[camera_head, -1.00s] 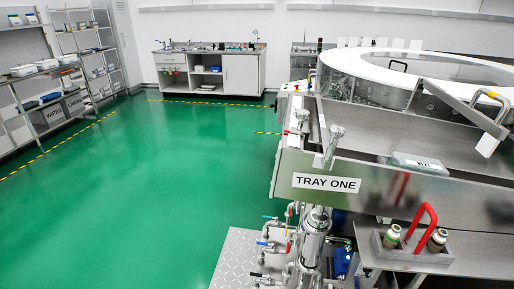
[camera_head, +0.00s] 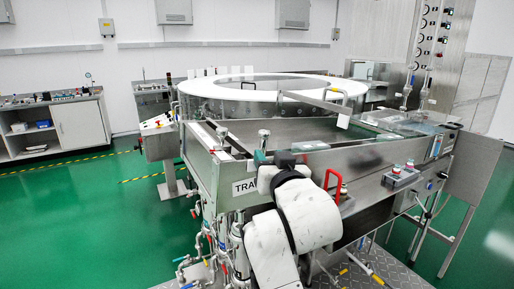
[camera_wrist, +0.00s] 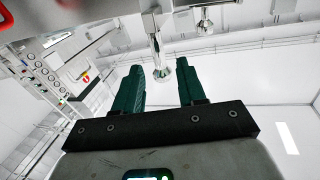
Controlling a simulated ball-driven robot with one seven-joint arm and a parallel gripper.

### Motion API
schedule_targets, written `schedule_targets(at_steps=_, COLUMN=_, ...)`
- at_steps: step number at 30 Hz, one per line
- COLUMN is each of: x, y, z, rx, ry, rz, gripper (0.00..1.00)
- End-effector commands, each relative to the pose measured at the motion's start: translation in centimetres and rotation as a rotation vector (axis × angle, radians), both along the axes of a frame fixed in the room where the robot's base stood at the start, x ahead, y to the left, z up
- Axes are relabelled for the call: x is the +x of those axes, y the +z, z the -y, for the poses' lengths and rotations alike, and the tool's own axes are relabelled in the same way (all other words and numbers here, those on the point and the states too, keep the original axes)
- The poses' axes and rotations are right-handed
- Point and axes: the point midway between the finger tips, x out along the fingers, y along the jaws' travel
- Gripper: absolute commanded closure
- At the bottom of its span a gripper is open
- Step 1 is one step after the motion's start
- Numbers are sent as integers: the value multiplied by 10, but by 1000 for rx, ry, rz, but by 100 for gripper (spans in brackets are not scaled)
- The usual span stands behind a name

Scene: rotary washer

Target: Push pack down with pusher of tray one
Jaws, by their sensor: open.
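The TRAY ONE label (camera_head: 244,187) is on the steel front of the washer, partly hidden by my arm. Two metal knobbed posts stand at this tray's left end, a near one (camera_head: 264,136) and a far one (camera_head: 222,132); either may belong to the pusher. A pale teal pack (camera_head: 309,146) lies at the tray's front edge, right of my gripper (camera_head: 262,155). My gripper is open beside the near post. In the wrist view, a metal knobbed rod (camera_wrist: 161,73) shows between the green fingertips (camera_wrist: 160,67), with a gap on both sides; contact is not visible.
A round white-rimmed tank (camera_head: 215,88) rises behind the tray. Another teal pack (camera_head: 412,126) lies farther right. Pipes and valves (camera_head: 222,245) are below the label. Green floor is open at left.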

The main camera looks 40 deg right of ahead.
Motion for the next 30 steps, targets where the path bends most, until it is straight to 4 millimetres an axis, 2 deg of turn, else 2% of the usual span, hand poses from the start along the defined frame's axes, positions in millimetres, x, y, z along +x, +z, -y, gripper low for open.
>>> schedule_targets(at_steps=6, x=34, y=1, z=21, rx=0, ry=-1, rz=-1, gripper=60)
schedule_targets(at_steps=12, x=53, y=0, z=32, rx=0, ry=0, rz=-1, gripper=60)
schedule_targets(at_steps=24, x=58, y=0, z=35, rx=0, ry=1, rz=-1, gripper=60)
schedule_targets(at_steps=30, x=58, y=0, z=35, rx=0, ry=1, rz=-1, gripper=79)
